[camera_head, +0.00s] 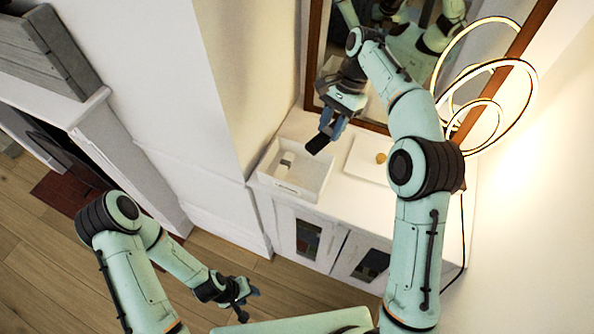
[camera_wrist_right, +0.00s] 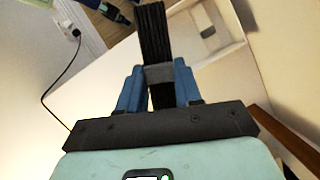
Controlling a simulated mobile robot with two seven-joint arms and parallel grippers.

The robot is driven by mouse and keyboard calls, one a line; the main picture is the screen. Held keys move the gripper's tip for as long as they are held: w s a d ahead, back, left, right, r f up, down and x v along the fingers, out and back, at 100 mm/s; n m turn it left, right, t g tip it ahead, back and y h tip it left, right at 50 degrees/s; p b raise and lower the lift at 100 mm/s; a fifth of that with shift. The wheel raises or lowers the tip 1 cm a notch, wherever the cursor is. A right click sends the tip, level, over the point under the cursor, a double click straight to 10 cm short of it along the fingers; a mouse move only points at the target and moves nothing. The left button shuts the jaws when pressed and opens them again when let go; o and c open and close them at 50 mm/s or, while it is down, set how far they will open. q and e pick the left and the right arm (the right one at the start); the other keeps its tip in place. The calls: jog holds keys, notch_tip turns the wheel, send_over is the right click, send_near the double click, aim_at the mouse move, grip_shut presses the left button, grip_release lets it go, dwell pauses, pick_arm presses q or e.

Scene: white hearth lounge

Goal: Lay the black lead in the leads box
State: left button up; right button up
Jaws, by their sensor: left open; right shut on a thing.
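The black lead (camera_wrist_right: 153,40) is a folded bundle with a grey band around its middle. My right gripper (camera_wrist_right: 160,86) is shut on it at the band. In the head view the lead (camera_head: 318,143) hangs from my right gripper (camera_head: 338,123), above the cabinet top near the box's right side. The leads box (camera_head: 287,187) is a white open box with a label on its front, on the left of the cabinet top. Its corner also shows in the wrist view (camera_wrist_right: 238,44), apart from the lead. A small grey-white item (camera_head: 287,160) lies inside. My left gripper (camera_head: 240,290) is open and empty, low over the floor.
The white cabinet (camera_head: 335,225) stands under a framed mirror (camera_head: 312,60). A flat white panel with a gold knob (camera_head: 381,157) lies right of the box. A lit ring lamp (camera_head: 497,65) stands at the right. A wall corner (camera_head: 235,110) rises left of the box.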

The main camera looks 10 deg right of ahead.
jog(key=w+a+n+g+h, duration=0.1)
jog(key=w+a+n, duration=0.1)
jog(key=a+n, duration=0.15)
send_near(310, 178)
jog(key=shift+n, duration=0.45)
jog(key=x, duration=0.5)
jog(key=shift+s+a+f, duration=0.1)
jog(key=shift+s+a, duration=0.05)
jog(key=shift+f, duration=0.25)
jog(key=o, duration=1.1)
jog(key=shift+f, duration=0.1)
jog(key=shift+c, duration=0.2)
jog(key=v, duration=1.2)
jog(key=shift+r+p, duration=0.3)
jog(key=shift+r, duration=0.1)
jog(key=shift+a, duration=0.15)
